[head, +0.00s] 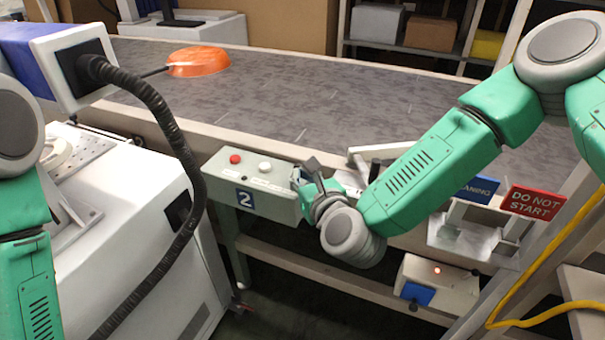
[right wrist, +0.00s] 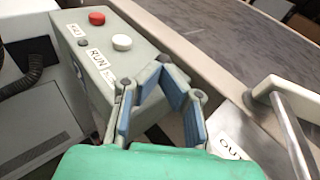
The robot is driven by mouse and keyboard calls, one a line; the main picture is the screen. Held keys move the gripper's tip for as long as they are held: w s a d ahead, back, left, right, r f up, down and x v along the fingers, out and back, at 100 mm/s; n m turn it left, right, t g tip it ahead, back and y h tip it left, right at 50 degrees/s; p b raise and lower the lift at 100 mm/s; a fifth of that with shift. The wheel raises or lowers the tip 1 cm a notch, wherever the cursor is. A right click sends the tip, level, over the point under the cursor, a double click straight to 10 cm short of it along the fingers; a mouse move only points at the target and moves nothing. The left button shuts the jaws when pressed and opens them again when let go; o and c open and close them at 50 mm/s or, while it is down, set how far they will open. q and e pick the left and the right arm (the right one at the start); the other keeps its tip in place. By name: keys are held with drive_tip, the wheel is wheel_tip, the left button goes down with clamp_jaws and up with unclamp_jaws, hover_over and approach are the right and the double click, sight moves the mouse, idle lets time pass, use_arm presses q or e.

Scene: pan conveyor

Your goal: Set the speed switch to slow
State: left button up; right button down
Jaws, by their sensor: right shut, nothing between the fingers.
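A pale grey control box (head: 225,182) marked 2 stands at the conveyor's near edge. It has a red button (head: 235,159) and a white button (head: 265,167) on top. The right wrist view shows the box (right wrist: 140,62) with a RUN label (right wrist: 97,60). My right gripper (head: 308,172) is at the box's right end. In the right wrist view its fingers (right wrist: 165,66) meet at the tips, shut and empty, beside the box end. I cannot make out the speed switch or its setting; the gripper covers that end. My left gripper is out of view.
The grey conveyor belt (head: 330,108) runs behind the box, with an orange pan (head: 198,62) on it. A white machine (head: 130,235) with a black hose (head: 165,120) stands left. A metal bracket and a red DO NOT START sign (head: 535,203) are to the right.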

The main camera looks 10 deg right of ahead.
drive_tip(key=shift+r+g+p, duration=0.15)
drive_tip(key=shift+g+p, duration=0.15)
drive_tip(key=shift+p, duration=0.1)
drive_tip(key=shift+w+a+r+n+g+h+p, duration=0.15)
drive_tip(key=shift+a+r+n+g+h+p, duration=0.35)
drive_tip(key=shift+p, duration=0.8)
drive_tip(key=n+g+p, duration=0.1)
drive_tip(key=p, duration=0.2)
drive_tip(key=w+a+n+g+h+p, duration=0.1)
drive_tip(key=p, duration=0.2)
drive_tip(key=shift+r+h, duration=0.3)
drive_tip(key=shift+a+g+p, duration=0.2)
drive_tip(key=shift+g+p, duration=0.1)
drive_tip(key=shift+p, duration=0.2)
drive_tip(key=shift+w+f+n+h, duration=0.1)
drive_tip(key=shift+f+n+h, duration=0.05)
drive_tip(key=shift+n+h, duration=0.15)
drive_tip(key=shift+f, duration=0.1)
drive_tip(key=shift+r+p, duration=0.5)
drive_tip(key=shift+r, duration=0.35)
